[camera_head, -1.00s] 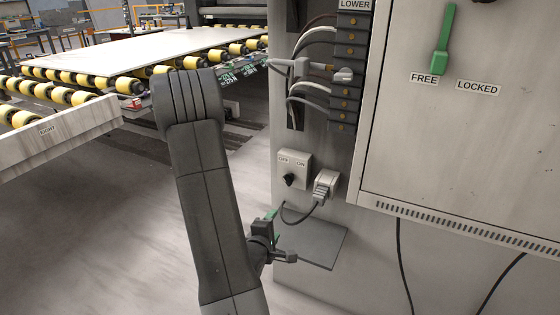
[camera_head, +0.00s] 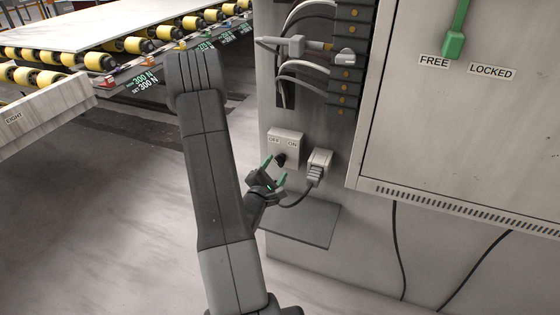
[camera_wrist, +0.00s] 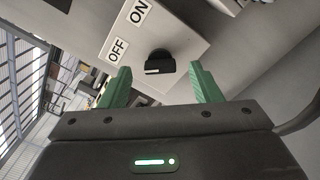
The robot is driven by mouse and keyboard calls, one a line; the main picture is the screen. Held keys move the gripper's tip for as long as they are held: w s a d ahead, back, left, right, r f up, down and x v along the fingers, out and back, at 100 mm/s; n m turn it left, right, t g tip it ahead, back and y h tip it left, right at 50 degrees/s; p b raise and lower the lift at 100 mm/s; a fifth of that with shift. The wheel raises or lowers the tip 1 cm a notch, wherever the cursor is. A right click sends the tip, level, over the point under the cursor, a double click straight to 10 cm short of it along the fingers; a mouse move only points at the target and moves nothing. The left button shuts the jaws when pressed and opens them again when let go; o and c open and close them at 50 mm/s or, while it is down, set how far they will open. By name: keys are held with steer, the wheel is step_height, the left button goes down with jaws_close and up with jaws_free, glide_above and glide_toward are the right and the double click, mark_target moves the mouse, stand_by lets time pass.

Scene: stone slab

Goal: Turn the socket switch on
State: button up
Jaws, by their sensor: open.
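The socket switch is a light grey box (camera_head: 286,146) labelled OFF and ON, on the cabinet side in the head view. Its black knob (camera_head: 281,159) sits at the lower part of the box. My gripper (camera_head: 274,172) is open and empty, just below the knob. In the wrist view its green fingertips (camera_wrist: 161,80) stand apart on either side of the knob, not visibly touching it.
A grey plug with a cable (camera_head: 318,166) sits in a socket just right of the switch. A flat grey shelf (camera_head: 305,224) juts out below. Cables and a terminal strip (camera_head: 347,75) are above. A green lever (camera_head: 456,40) is on the cabinet door at right.

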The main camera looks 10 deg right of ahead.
mark_target(279, 163)
steer(key=shift+x, duration=2.3)
steer(key=shift+c, duration=0.3)
steer(key=c, duration=0.9)
